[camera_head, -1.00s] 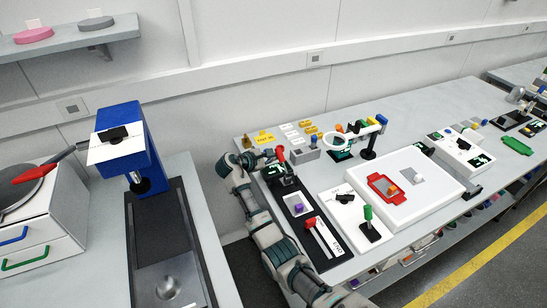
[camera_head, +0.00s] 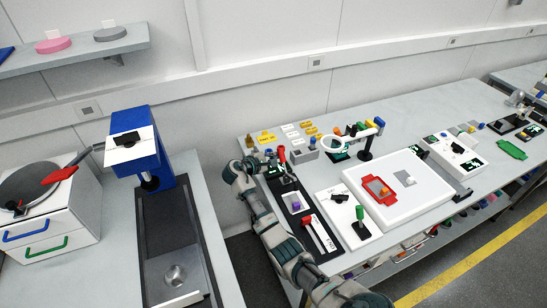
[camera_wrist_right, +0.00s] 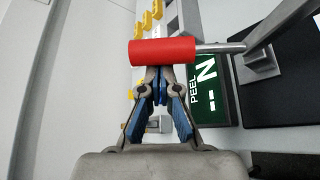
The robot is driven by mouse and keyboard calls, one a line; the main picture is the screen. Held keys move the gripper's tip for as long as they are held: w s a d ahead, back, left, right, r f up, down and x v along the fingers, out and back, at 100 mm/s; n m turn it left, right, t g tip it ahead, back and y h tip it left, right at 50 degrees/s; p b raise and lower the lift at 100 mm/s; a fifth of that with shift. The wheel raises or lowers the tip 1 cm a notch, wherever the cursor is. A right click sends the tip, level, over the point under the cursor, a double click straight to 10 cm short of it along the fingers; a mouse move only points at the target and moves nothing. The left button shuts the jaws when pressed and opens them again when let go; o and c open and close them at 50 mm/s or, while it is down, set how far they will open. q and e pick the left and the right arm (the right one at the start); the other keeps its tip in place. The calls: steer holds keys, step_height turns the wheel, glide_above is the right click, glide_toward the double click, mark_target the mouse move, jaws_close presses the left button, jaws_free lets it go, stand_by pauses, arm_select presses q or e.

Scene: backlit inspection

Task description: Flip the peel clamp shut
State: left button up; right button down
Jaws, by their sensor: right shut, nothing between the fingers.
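The peel clamp shows in the head view as a red handle (camera_head: 282,155) standing up from a dark base at the left end of the bench. In the right wrist view its red cylindrical grip (camera_wrist_right: 163,51) lies across the picture on a metal rod that runs right to a grey bracket (camera_wrist_right: 258,66). A green plate reading PEEL (camera_wrist_right: 207,92) is beside it. My right gripper (camera_head: 270,158) is just left of the handle. In the wrist view its blue-padded fingers (camera_wrist_right: 160,88) are closed, empty, with tips close to the red grip; contact cannot be told. My left gripper is out of view.
A black board with a red-handled slider (camera_head: 313,225), a green-handled clamp (camera_head: 360,215) and a white tray board (camera_head: 415,200) lie nearer on the bench. Yellow blocks (camera_head: 266,138) stand at the back left.

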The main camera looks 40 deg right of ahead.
mark_target(281, 154)
steer(key=shift+s+a+r+m+t+h+p, duration=0.15)
steer(key=shift+s+r+m+t+h+p, duration=0.25)
steer(key=shift+s+r+m+h+p, duration=0.15)
steer(key=shift+s+a+r+m+t+h, duration=0.15)
steer(key=shift+s+r+m+t+h, duration=0.1)
steer(key=shift+s+m, duration=0.25)
steer(key=shift+s+a+r+m+t+h, duration=0.15)
steer(key=shift+s+r+m+h, duration=0.1)
steer(key=shift+m, duration=0.4)
steer(key=shift+s+r+m+h, duration=0.1)
steer(key=shift+s+m+h, duration=0.15)
steer(key=shift+m, duration=0.05)
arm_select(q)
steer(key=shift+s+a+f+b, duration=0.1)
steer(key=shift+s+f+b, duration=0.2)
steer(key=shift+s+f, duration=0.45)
arm_select(e)
steer(key=shift+s+a+r+m+t, duration=0.15)
steer(key=shift+s+m+t, duration=0.1)
steer(key=shift+m+t, duration=0.05)
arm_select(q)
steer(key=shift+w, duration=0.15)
